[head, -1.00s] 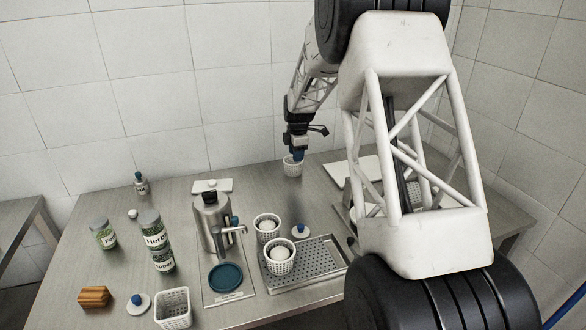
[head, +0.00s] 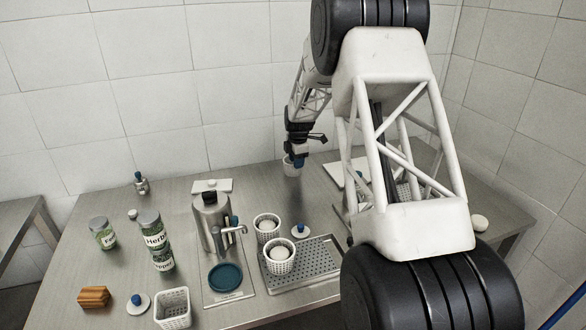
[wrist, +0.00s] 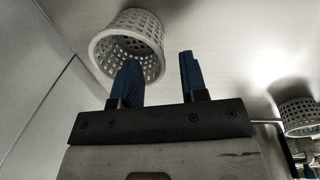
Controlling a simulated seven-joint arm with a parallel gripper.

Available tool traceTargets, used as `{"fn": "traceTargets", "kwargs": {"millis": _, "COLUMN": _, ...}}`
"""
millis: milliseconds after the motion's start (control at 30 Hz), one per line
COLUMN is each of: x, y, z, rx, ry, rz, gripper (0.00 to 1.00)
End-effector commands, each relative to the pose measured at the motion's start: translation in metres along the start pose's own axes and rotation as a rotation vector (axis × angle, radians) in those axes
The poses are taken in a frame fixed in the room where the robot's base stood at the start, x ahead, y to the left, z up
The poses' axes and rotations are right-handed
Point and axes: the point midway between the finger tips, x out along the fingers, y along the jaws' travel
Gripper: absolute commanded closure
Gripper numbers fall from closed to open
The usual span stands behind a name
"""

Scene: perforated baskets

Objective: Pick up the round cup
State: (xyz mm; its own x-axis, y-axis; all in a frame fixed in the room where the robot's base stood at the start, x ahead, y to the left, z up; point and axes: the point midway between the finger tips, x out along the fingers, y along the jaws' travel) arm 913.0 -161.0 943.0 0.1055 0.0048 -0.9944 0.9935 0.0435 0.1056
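A round white perforated cup (head: 290,170) stands at the back of the steel table, directly under my gripper (head: 298,161). In the wrist view the same cup (wrist: 128,24) is at upper left, with its open mouth towards the camera. My gripper (wrist: 160,72) shows two blue fingers spread apart, with nothing clamped between them. The left finger overlaps the cup's mouth; the right finger is outside, to the right of the rim. How deep the left finger reaches, and whether it touches the wall, I cannot tell.
Two more round perforated cups (head: 267,236) (head: 280,268) with white contents stand by a drip tray (head: 318,262). A metal dispenser (head: 212,220), jars (head: 153,232) and a square basket (head: 173,310) are further left.

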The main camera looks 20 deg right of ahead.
Motion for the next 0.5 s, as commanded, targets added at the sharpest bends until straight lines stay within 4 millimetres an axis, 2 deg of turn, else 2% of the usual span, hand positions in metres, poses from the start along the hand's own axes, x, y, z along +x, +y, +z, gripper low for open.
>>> {"fn": "traceTargets", "kwargs": {"millis": 333, "x": 0.001, "y": 0.000, "z": 0.000, "rx": 0.000, "ry": 0.000, "rz": 0.001, "gripper": 0.60}}
{"fn": "traceTargets", "kwargs": {"millis": 500, "x": 0.011, "y": 0.000, "z": 0.000, "rx": 0.000, "ry": 0.000, "rz": 0.000, "gripper": 0.60}}
